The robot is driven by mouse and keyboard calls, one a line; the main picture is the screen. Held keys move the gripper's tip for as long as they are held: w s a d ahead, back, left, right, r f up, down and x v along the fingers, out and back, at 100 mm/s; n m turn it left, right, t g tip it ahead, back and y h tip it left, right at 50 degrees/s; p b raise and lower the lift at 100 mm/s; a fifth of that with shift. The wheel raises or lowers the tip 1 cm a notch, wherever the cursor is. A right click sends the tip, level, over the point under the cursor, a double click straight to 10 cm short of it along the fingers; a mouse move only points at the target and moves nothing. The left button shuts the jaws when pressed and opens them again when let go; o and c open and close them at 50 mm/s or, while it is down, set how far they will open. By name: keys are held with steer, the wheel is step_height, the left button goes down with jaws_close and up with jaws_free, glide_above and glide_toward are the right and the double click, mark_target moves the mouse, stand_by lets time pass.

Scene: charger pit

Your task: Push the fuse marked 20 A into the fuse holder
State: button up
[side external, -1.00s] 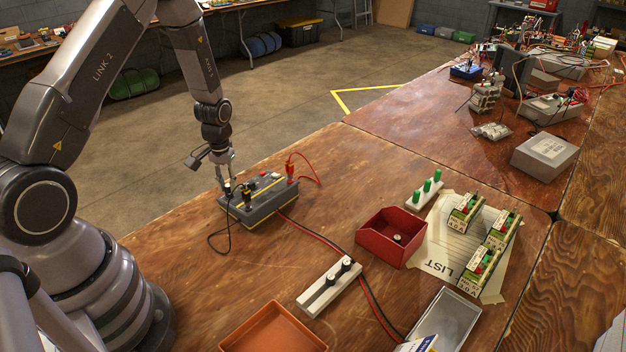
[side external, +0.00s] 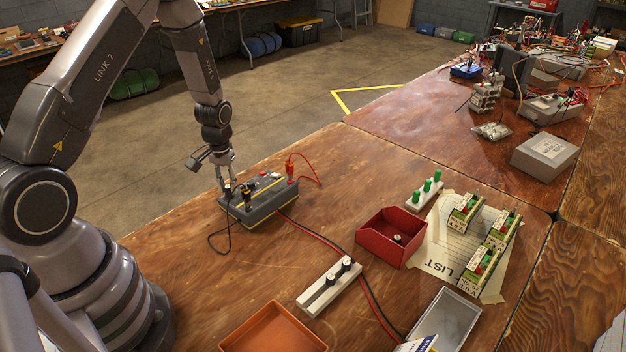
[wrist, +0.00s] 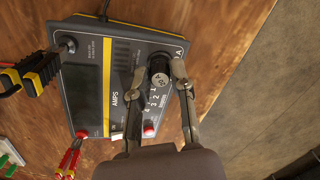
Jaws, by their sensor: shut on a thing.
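The grey meter box (side external: 262,206) stands near the table's left edge, with "AMPS" printed on its face (wrist: 112,108). My gripper (wrist: 159,68) is shut on a black-capped fuse (wrist: 158,78) at the end of the box. Its white top mark looks like "20 A" but is small. The fuse holder is hidden beneath the fuse, so I cannot tell how deep the fuse sits. In the side external view my gripper (side external: 228,184) points down over the left end of the box.
A yellow-and-black plug (wrist: 40,75) and a red plug (wrist: 70,160) stand at the box. A white rack (side external: 318,290) holds two black-capped pieces. A red bin (side external: 375,245) holds one small round piece. An orange tray (side external: 262,325) lies in front.

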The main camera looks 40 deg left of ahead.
mark_target(228, 187)
steer(key=o, duration=0.8)
steer(key=shift+o, duration=1.1)
steer(key=shift+r, duration=3.75)
